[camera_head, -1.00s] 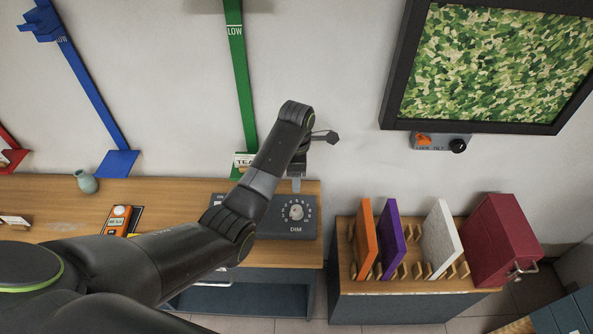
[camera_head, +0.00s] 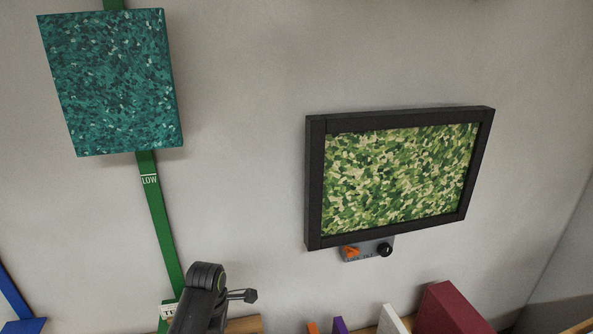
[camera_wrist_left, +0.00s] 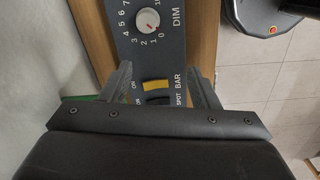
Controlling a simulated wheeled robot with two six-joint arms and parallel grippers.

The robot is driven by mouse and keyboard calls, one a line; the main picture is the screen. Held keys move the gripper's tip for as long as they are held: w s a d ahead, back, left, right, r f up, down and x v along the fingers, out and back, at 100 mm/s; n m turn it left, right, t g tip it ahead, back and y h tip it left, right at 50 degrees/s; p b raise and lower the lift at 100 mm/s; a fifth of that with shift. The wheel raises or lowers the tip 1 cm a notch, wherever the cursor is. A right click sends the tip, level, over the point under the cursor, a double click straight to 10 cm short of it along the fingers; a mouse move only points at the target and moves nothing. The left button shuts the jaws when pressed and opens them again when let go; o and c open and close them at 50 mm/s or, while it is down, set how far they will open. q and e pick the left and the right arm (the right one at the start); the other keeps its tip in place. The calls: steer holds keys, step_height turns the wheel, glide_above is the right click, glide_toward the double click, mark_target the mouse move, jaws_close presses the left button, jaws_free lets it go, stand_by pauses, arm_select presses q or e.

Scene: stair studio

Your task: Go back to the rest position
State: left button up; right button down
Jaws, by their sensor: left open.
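My left arm (camera_head: 203,300) rises from the bottom edge of the head view, with only its upper links showing. My left gripper is below that picture's edge. In the left wrist view the left gripper (camera_wrist_left: 161,72) has its two grey fingers spread wide apart. They stand over the dark control panel (camera_wrist_left: 180,45), on either side of its yellow switch (camera_wrist_left: 155,86). The panel's white dial knob (camera_wrist_left: 147,21) lies beyond the fingertips. I cannot tell whether the fingers touch the panel. Nothing shows held between them. My right gripper is not in view.
A teal speckled panel (camera_head: 110,80) sits on a green rail (camera_head: 160,225). A black-framed green picture (camera_head: 400,180) hangs at right, with a small control box (camera_head: 366,250) below it. Boards and a maroon case (camera_head: 448,310) show at the bottom. A wooden edge (camera_wrist_left: 202,45) borders the control panel.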

arm_select(q)
steer(key=s+a+f+m+t, duration=0.1)
steer(key=s+a+f+m, duration=0.25)
steer(key=s, duration=0.45)
steer(key=s+a+f+m+t, duration=0.1)
steer(key=s+a+f+m, duration=0.1)
steer(key=s+a+m, duration=0.45)
steer(key=s+r+m+t+y, duration=0.1)
steer(key=s+r+m, duration=0.25)
steer(key=s, duration=0.65)
steer(key=s+r+m+y, duration=0.1)
steer(key=s+r+m, duration=0.3)
steer(key=s, duration=0.5)
step_height(320, 180, down, 32)
steer(key=a+g+b, duration=0.1)
steer(key=a+b, duration=0.1)
steer(key=b, duration=0.5)
steer(key=s+f+b, duration=0.2)
steer(key=s+f, duration=0.5)
steer(key=f, duration=0.4)
steer(key=s+d+f+g+h+b, duration=0.1)
steer(key=s+f+b, duration=0.2)
steer(key=s+f, duration=0.5)
step_height(320, 180, down, 4)
steer(key=shift+r+m+b, duration=0.1)
steer(key=shift+m+b, duration=0.2)
steer(key=shift+m, duration=0.05)
